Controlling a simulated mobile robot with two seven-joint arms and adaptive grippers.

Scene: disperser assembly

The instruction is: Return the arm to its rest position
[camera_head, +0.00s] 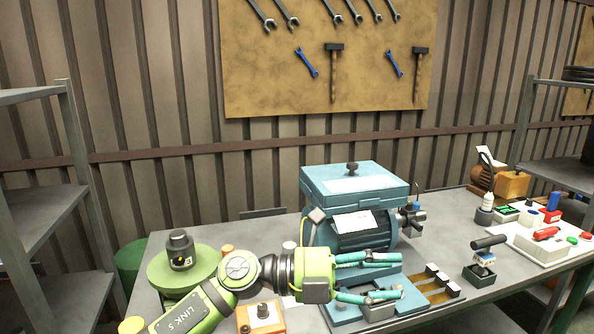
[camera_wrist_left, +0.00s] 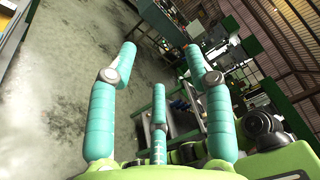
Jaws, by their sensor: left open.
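My left gripper (camera_head: 400,276) comes in from the left over the table front, beside the blue machine (camera_head: 355,185). Its teal fingers are spread apart and point to the right. In the left wrist view the fingers of the left gripper (camera_wrist_left: 160,58) are also apart, with nothing between them and the grey floor far behind. My left arm (camera_head: 205,305) is bent low over the left part of the table and hides part of the tabletop. My right gripper does not show in either view.
The grey table (camera_head: 275,230) carries a round green base with a dark cylinder (camera_head: 180,250), an orange-edged block (camera_head: 262,316), a small dark stand (camera_head: 482,265) and a white tray (camera_head: 530,247) with coloured parts. Shelves (camera_head: 45,200) stand at the left. Tools hang on the wall board.

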